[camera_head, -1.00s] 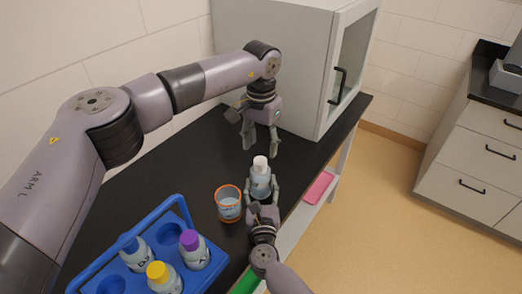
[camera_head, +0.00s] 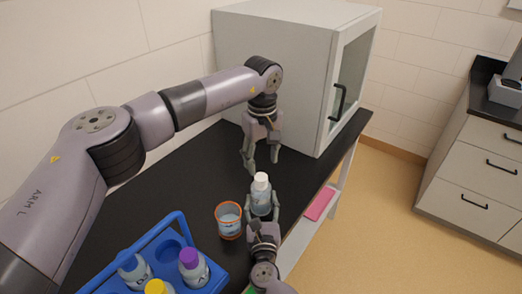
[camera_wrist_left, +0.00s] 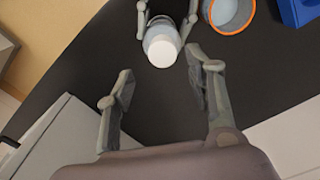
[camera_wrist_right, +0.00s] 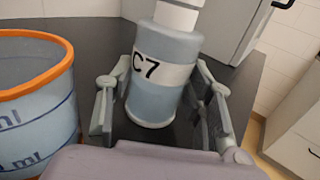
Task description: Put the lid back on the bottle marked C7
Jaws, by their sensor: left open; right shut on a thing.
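The C7 bottle (camera_head: 262,202) is grey-blue with a white label; "C7" reads clearly on it in the right wrist view (camera_wrist_right: 165,85). A white lid (camera_head: 261,180) sits on its top and also shows from above in the left wrist view (camera_wrist_left: 162,50). I cannot tell how tight it is. My right gripper (camera_head: 262,211) is shut around the bottle's body and holds it upright or nearly so. My left gripper (camera_head: 261,163) is open and empty, pointing down just above and behind the lid, apart from it.
An orange-rimmed beaker (camera_head: 228,222) stands close left of the bottle. A blue rack (camera_head: 213,283) with several capped bottles is at the front left. A grey cabinet (camera_head: 275,60) stands behind my left gripper. The black worktop's edge (camera_head: 312,205) is close on the right.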

